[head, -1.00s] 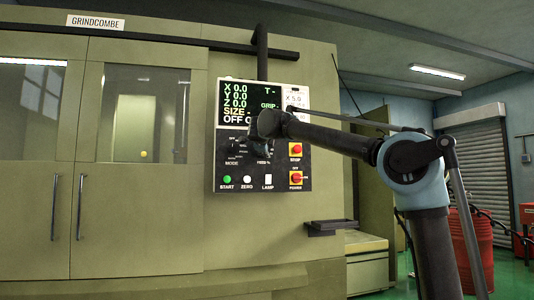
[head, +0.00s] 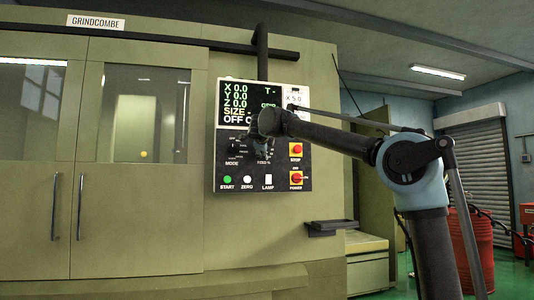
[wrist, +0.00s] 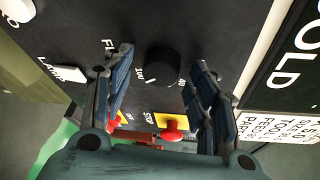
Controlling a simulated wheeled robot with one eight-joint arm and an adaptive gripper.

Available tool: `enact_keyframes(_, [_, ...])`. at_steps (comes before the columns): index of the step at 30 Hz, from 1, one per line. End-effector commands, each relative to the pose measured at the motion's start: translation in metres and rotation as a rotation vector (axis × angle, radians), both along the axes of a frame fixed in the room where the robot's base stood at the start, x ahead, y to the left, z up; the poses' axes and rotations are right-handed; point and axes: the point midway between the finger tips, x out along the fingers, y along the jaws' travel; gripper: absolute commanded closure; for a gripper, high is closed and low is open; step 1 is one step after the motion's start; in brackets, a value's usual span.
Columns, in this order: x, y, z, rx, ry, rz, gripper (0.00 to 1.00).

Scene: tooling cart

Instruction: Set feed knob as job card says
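The feed knob (wrist: 162,66) is a round black knob on the dark control panel, with a white pointer mark near the printed 100. My gripper (wrist: 163,62) is open, with one blue-grey finger on each side of the knob; I cannot tell whether either finger touches it. In the head view my gripper (head: 262,135) is in front of the panel and hides the feed knob above its FEED % label. The job card (head: 296,98) is white and at the panel's upper right. It also shows in the wrist view (wrist: 290,132), turned and partly cut off, its values not fully readable.
The screen (head: 236,102) reads X, Y and Z 0.0 and OFF. The MODE knob (head: 234,146) is left of my gripper. Red stop (head: 296,149) and power (head: 296,178) controls are at right. The green START button (head: 227,180) and LAMP switch (head: 268,180) are below.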

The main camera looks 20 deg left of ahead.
Motion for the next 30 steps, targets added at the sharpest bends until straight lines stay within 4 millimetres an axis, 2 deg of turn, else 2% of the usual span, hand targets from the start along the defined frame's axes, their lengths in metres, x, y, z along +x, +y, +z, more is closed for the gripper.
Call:
enact_keyframes(8, [-0.007,-0.002,0.001,0.0,0.0,0.0,0.47])
enact_keyframes(11, [-0.019,-0.004,0.004,-0.001,0.0,0.001,0.47])
enact_keyframes(22, [-0.085,-0.018,0.015,0.0,0.0,0.002,0.47])
enact_keyframes(30, [-0.11,-0.024,0.02,0.0,0.001,0.0,0.47])
